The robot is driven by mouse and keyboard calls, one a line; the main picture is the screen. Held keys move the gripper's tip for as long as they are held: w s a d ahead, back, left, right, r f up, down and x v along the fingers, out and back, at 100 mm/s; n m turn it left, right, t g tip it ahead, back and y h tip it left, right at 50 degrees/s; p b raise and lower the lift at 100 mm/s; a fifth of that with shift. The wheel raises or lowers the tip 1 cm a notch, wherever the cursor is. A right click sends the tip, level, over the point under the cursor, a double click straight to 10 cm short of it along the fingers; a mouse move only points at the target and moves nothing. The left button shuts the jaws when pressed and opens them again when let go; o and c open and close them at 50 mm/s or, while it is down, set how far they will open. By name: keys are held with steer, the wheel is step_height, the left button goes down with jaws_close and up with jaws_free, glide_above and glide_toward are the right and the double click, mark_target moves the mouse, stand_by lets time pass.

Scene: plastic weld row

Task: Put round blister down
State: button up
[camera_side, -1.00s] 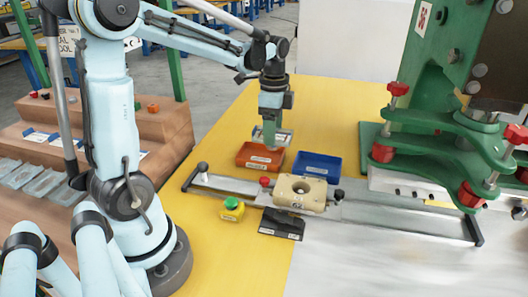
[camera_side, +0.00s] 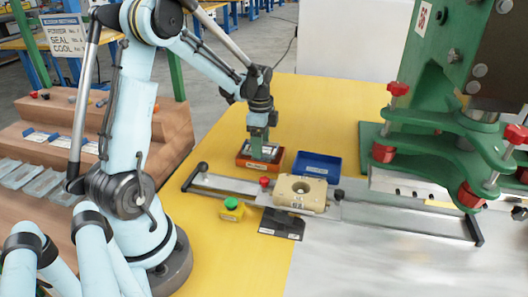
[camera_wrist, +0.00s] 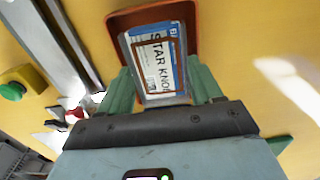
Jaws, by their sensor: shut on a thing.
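My gripper (camera_side: 263,152) points down over the orange tray (camera_side: 243,161), with its fingers low at the tray. It is shut on the round blister (camera_wrist: 150,80), a clear pack with a blue and white card reading in part "STAR KNOB". In the wrist view the green fingers (camera_wrist: 160,92) grip it from both sides, and the pack lies over the tray's floor, inside the orange rim (camera_wrist: 118,20). Whether the pack touches the tray floor cannot be told. The fingers hide part of it in the side view.
A blue tray (camera_side: 318,168) stands just right of the orange one. A green press (camera_side: 440,130) stands at the right.

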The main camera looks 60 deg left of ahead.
steer(key=shift+f, duration=0.15)
steer(key=o, duration=0.9)
steer(key=shift+c, duration=0.2)
step_height(320, 180, up, 12)
steer(key=s+d+n+t, duration=0.3)
steer(key=d+n, duration=0.1)
steer(key=d, duration=0.6)
steer(key=s+d+f+n+t, duration=0.1)
steer(key=s+d+n+t, duration=0.2)
steer(key=d, duration=0.6)
steer(key=shift+s+d+f+n+t, duration=0.15)
steer(key=shift+s+d+n+t, duration=0.35)
steer(key=shift+n, duration=0.5)
steer(key=shift+w+a, duration=0.15)
